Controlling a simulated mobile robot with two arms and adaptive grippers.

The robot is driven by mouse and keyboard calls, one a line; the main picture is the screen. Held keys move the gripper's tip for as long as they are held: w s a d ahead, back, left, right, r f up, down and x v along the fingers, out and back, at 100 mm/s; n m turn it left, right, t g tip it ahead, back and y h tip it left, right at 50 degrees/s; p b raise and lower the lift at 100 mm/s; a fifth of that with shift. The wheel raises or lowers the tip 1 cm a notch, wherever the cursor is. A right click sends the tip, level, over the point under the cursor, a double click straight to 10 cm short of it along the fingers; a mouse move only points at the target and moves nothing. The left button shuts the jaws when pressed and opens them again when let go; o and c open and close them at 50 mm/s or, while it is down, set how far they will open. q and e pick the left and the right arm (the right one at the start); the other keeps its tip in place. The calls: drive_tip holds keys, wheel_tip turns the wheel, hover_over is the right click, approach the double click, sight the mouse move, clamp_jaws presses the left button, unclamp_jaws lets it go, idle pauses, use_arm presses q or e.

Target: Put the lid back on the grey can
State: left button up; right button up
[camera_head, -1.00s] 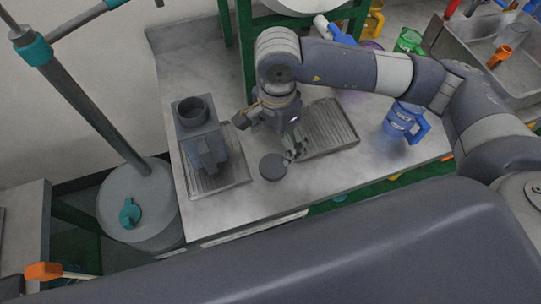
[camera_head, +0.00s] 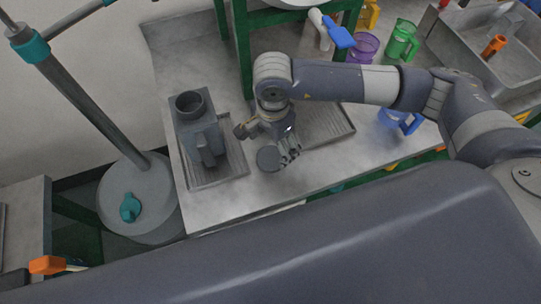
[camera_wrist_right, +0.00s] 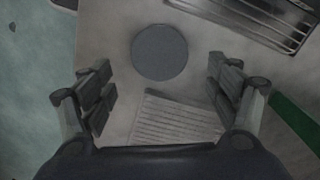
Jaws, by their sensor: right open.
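The lid, a flat dark grey disc (camera_head: 268,158), lies on the bench near its front edge. The grey can (camera_head: 190,105) stands on the left metal tray, its round mouth open upward, with a blocky grey part in front of it. My right gripper (camera_head: 265,143) is open and empty, low over the bench beside the lid, with one finger on each side of it in the picture. In the right wrist view the lid (camera_wrist_right: 159,52) shows ahead of the gap between the open fingers (camera_wrist_right: 165,95). My left gripper is not in view.
The left ribbed tray (camera_head: 233,163) is under the can, and another ribbed tray (camera_head: 338,127) lies behind my gripper. A blue pitcher (camera_head: 398,121), green pitcher (camera_head: 403,42) and purple cup (camera_head: 364,47) stand to the right. A green frame rises behind. The bench between lid and left tray is clear.

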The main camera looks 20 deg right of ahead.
sight(272, 156)
drive_tip(key=shift+f+p, duration=0.3)
drive_tip(key=shift+p, duration=0.05)
wheel_tip(272, 156, down, 4)
drive_tip(key=shift+r+p, duration=0.15)
drive_tip(key=shift+p, duration=0.5)
drive_tip(key=shift+f, duration=0.4)
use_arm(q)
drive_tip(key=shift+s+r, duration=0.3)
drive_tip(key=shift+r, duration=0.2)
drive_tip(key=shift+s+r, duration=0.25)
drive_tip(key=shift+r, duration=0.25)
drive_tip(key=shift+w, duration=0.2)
use_arm(e)
drive_tip(key=c, duration=0.9)
